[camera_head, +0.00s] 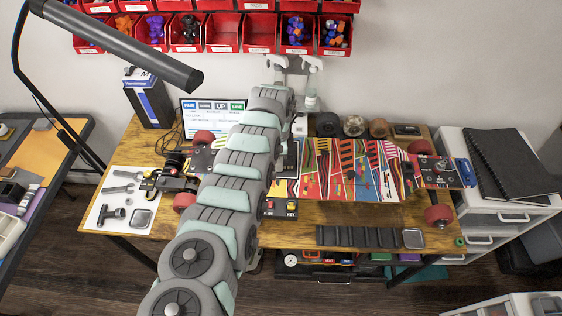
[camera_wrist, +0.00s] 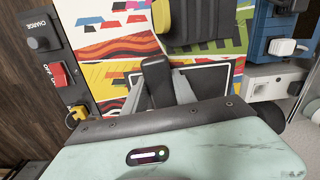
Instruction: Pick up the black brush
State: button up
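In the wrist view, a dark, blunt-ended block (camera_wrist: 157,78), which looks like the black brush or part of it, lies between the two pale fingers of my gripper (camera_wrist: 160,86). The fingers stand close on both sides of it, with no clear gap. I cannot tell whether they press on it. Its lower part is hidden by the gripper body. In the head view, my arm reaches to the back of the workbench (camera_head: 140,150), and the fingers and brush cannot be made out there.
A colourful skateboard deck (camera_head: 350,170) lies across the bench, right of my arm. In the wrist view, a yellow-and-black object (camera_wrist: 182,20) and a switch panel with a red rocker (camera_wrist: 57,75) are close by. Red bins (camera_head: 225,35) hang on the wall. A lamp (camera_head: 120,40) overhangs the left.

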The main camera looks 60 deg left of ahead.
grip_shut()
jog(key=shift+r, duration=0.1)
notch_tip(320, 180, up, 20)
dwell(0.9)
